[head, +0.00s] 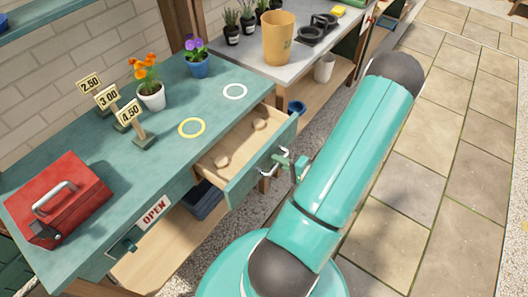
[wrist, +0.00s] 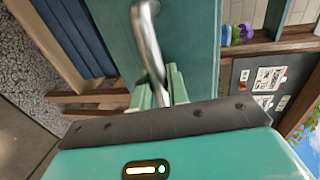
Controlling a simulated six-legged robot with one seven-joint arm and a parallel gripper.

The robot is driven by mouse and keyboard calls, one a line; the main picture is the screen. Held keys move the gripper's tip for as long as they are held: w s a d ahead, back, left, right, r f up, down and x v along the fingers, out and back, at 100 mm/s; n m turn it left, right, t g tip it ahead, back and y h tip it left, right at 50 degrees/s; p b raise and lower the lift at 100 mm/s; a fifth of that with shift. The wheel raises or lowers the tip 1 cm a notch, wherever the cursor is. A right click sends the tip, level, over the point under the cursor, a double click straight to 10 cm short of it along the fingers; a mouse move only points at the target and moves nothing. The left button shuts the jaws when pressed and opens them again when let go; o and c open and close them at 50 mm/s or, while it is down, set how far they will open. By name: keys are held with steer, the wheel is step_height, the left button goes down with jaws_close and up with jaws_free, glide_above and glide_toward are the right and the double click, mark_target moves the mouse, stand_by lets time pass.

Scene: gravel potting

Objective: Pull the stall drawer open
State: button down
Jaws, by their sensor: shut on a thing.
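The stall drawer (head: 226,158) stands pulled out from the green stall table (head: 72,160), and its wooden inside shows in the head view. Two small round brown things lie in it. Its front has a metal handle (head: 270,160), which also shows in the wrist view (wrist: 148,40). My gripper (wrist: 160,88) is shut on the handle in front of the drawer. In the head view my gripper (head: 292,164) is partly hidden by my arm.
On the table stand a red toolbox (head: 60,199), price signs (head: 108,97), an orange-flowered pot (head: 151,96) and a purple-flowered pot (head: 199,64). Paving at right is clear.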

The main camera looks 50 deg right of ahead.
steer(key=f+v, duration=0.1)
steer(key=v, duration=0.7)
steer(key=shift+s+f, duration=0.2)
steer(key=shift+f, duration=0.1)
steer(key=c, duration=1.4)
jaws_free()
steer(key=shift+c, duration=0.2)
steer(key=v, duration=1.4)
steer(key=shift+w+a, duration=0.1)
